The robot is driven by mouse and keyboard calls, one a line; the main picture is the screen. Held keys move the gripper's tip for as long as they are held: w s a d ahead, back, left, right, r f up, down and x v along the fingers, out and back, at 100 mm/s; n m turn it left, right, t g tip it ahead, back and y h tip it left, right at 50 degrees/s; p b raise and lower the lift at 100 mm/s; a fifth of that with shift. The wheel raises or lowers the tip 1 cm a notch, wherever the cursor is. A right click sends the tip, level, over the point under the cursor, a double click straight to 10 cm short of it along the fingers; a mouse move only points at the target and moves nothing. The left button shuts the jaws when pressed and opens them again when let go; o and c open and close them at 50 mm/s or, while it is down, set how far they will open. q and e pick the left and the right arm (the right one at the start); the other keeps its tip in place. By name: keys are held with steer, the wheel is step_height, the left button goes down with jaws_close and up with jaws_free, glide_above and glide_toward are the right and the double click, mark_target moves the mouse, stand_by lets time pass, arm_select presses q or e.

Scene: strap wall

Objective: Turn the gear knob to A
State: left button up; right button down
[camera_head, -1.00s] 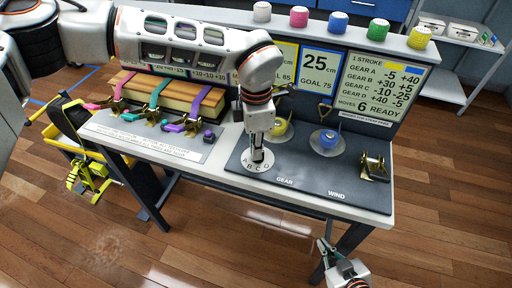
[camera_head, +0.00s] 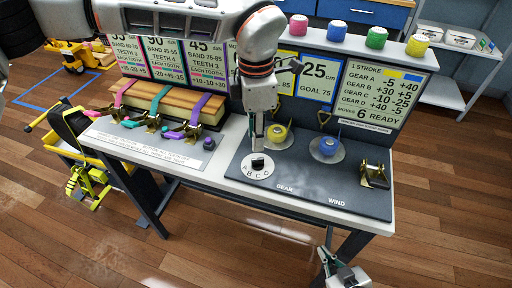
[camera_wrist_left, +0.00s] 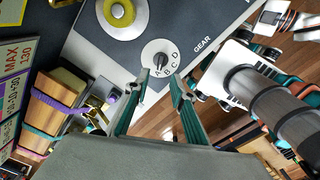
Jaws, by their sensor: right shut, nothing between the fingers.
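The gear dial (camera_head: 257,172) is a white disc lettered A to D on the dark panel. Its black knob (camera_head: 257,162) stands on it; which letter it points at is too small to tell. The dial also shows in the left wrist view (camera_wrist_left: 160,55). My left gripper (camera_head: 258,143) is above and just behind the knob, pointing down. In the left wrist view its two green-edged fingers (camera_wrist_left: 159,80) are apart with nothing between them, clear of the knob. My right gripper (camera_head: 327,255) is shut and empty, low in front of the table.
A yellow spool (camera_head: 278,135) and a blue spool (camera_head: 329,143) sit behind and to the right of the dial. A brass ratchet (camera_head: 374,175) stands at the panel's right end. Straps with buckles (camera_head: 150,120) lie at the left. The panel's front is clear.

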arm_select(q)
steer(key=shift+r, duration=2.25)
